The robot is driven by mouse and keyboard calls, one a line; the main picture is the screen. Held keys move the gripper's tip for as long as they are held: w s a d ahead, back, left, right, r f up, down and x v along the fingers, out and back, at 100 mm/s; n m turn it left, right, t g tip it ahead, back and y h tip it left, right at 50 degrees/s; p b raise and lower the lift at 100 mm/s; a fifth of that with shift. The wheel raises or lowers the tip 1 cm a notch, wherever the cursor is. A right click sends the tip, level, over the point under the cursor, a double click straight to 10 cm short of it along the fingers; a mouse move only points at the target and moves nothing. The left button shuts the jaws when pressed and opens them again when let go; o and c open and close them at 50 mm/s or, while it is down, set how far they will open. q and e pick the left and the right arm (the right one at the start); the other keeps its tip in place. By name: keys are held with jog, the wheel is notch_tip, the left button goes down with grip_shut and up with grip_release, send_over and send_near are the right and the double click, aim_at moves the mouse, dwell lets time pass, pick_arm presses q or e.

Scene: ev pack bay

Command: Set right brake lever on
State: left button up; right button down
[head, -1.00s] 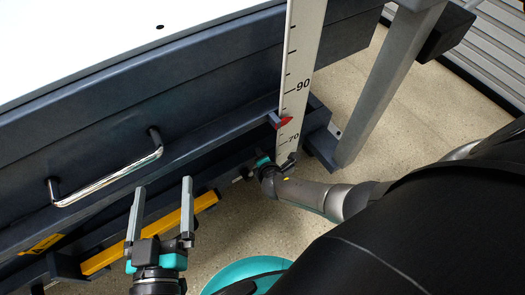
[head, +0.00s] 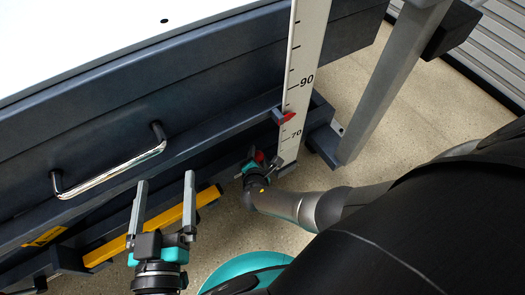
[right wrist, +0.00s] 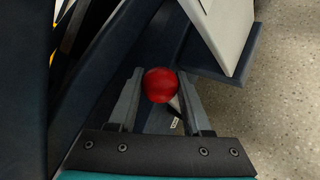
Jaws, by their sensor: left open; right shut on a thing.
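A round red knob, the end of the brake lever (right wrist: 160,85), sits between my right gripper's fingers in the right wrist view. It also shows as a small red patch in the head view (head: 259,156). My right gripper (right wrist: 158,88) is shut on this knob, low beside the dark frame and near the foot of the white scale. The lever's shaft is mostly hidden. My left gripper (head: 164,178) is open and empty, in front of the dark cart side near the chrome handle.
A chrome handle (head: 110,172) is on the dark cart side, with a yellow bar (head: 150,228) below it. A white scale (head: 304,70) with a red pointer (head: 283,116) stands at the corner. A grey post (head: 390,85) is to its right. Speckled floor (head: 375,170) is clear there.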

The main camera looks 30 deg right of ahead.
jog(key=shift+a+h, duration=0.3)
jog(key=shift+a, duration=0.05)
jog(key=c, duration=0.6)
grip_release()
jog(key=shift+c, duration=0.2)
pick_arm(q)
jog(key=shift+f, duration=0.1)
pick_arm(e)
jog(key=shift+s+a+r, duration=0.1)
jog(key=shift+s+r, duration=0.05)
pick_arm(q)
jog(key=s+a+f+g+y+p, duration=0.4)
jog(key=a+g+p, duration=0.4)
jog(key=a+g, duration=0.3)
jog(key=shift+s+f+g+y+p, duration=0.3)
jog(key=shift+f+g+y, duration=0.2)
jog(key=shift+f+y, duration=0.65)
pick_arm(e)
jog(key=v, duration=1.5)
